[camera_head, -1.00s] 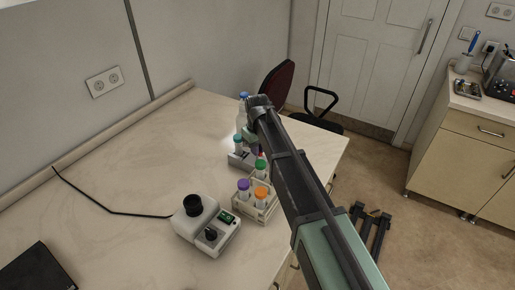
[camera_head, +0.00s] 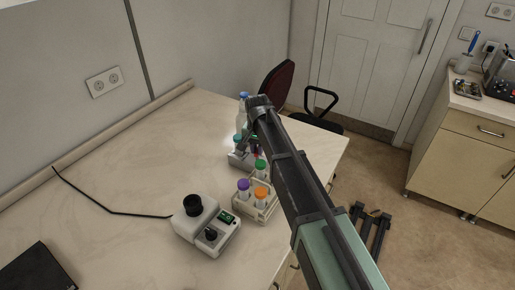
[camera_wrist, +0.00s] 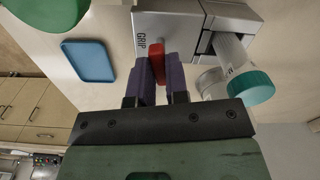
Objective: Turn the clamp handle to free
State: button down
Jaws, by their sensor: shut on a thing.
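A grey metal clamp block (camera_wrist: 180,30) with the word GRIP on its face fills the top middle of the wrist view. It also shows in the head view (camera_head: 237,160), partly behind my arm. Its red handle (camera_wrist: 157,62) points toward me, beside the GRIP marking. My gripper (camera_wrist: 158,80) is shut on the red handle, one dark purple finger on each side. A clear tube with a teal cap (camera_wrist: 250,88) sits at the clamp's right side and sticks out toward the camera. The handle's root is partly hidden by the fingers.
A rack (camera_head: 264,212) with purple, orange and green capped tubes stands close to the clamp. A white device with a black cup (camera_head: 193,205) is at the front. A blue tray (camera_wrist: 89,61) lies left of the clamp in the wrist view. The bench's left part is mostly clear.

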jog(key=shift+m, duration=1.3)
jog(key=c, duration=1.1)
grip_release()
notch_tip(320, 180, up, 11)
jog(key=p, duration=1.1)
jog(key=shift+f, duration=0.15)
